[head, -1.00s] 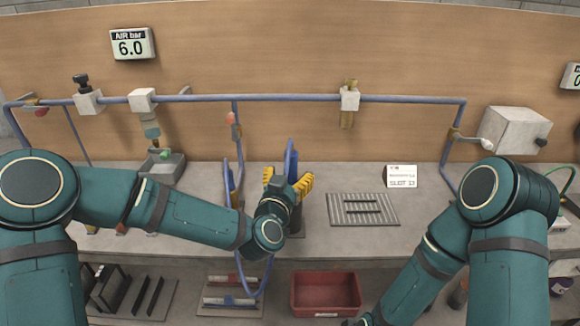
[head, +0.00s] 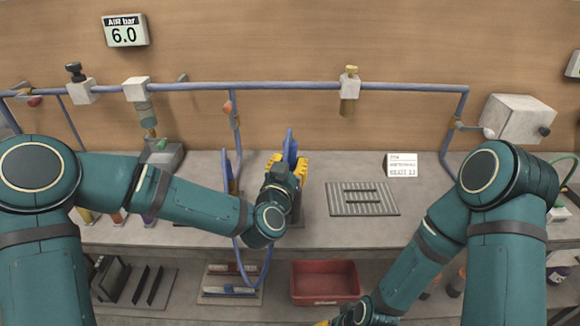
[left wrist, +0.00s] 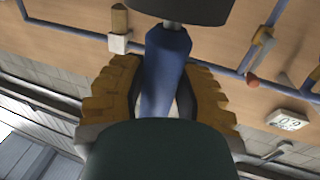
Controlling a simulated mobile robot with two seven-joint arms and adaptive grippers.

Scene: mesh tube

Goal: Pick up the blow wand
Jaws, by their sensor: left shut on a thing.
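The blow wand (head: 291,147) is a blue upright piece above the bench, near the middle of the head view. My left gripper (head: 286,165) is shut on it, with yellow fingers on either side. In the left wrist view the blue wand (left wrist: 165,75) runs between the two ridged yellow fingers of my left gripper (left wrist: 163,90). A dark part covers its upper end there. The wand's lower part is hidden behind my left gripper in the head view. My right gripper (head: 325,322) barely shows at the bottom edge, and its fingers cannot be made out.
A ribbed grey mat (head: 385,207) and a white label card (head: 402,166) are to the right on the bench (head: 330,235). A red bin (head: 325,299) sits below. Blue air pipes (head: 270,88) run along the wall, and a blue hose (head: 238,255) hangs near my left gripper.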

